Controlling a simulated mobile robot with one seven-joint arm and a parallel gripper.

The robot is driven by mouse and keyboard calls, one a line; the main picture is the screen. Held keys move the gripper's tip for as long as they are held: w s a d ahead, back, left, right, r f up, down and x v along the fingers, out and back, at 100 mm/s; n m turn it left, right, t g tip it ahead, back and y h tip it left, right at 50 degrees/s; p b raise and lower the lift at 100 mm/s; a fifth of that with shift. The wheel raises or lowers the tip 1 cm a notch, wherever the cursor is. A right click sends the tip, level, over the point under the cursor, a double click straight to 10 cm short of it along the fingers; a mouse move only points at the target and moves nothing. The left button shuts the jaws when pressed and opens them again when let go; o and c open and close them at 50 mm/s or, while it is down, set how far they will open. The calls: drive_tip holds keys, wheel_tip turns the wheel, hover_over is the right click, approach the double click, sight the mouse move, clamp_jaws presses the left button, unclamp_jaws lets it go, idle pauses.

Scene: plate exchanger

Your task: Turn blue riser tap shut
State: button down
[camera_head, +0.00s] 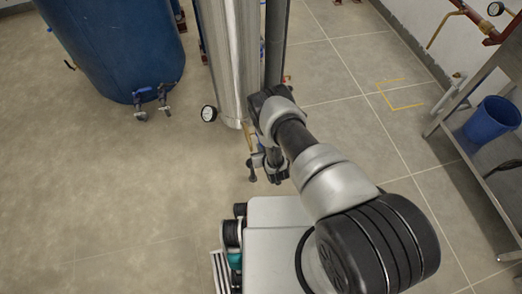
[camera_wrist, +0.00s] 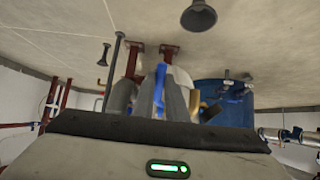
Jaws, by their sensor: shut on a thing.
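The blue tap handle (camera_wrist: 159,88) shows in the wrist view as a narrow upright blue strip. It sits between the grey fingers of my gripper (camera_wrist: 155,100), which is shut on it. In the head view my gripper (camera_head: 266,168) is low beside the foot of the silver column, at the far end of my arm. There my wrist hides the blue handle, and its exact angle cannot be told. The tap's body and pipe are mostly hidden behind the fingers in the wrist view.
A large blue tank (camera_head: 115,45) with small taps is at upper left. A bench with a blue bucket (camera_head: 490,120) stands at right. The left floor is clear.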

drive_tip(key=shift+w+f+t, duration=0.3)
drive_tip(key=shift+f+t, duration=0.1)
drive_tip(key=shift+t, duration=0.5)
drive_tip(key=shift+w+a, duration=0.1)
drive_tip(key=c, duration=1.8)
unclamp_jaws()
drive_tip(key=shift+o, duration=0.2)
drive_tip(key=shift+y, duration=0.3)
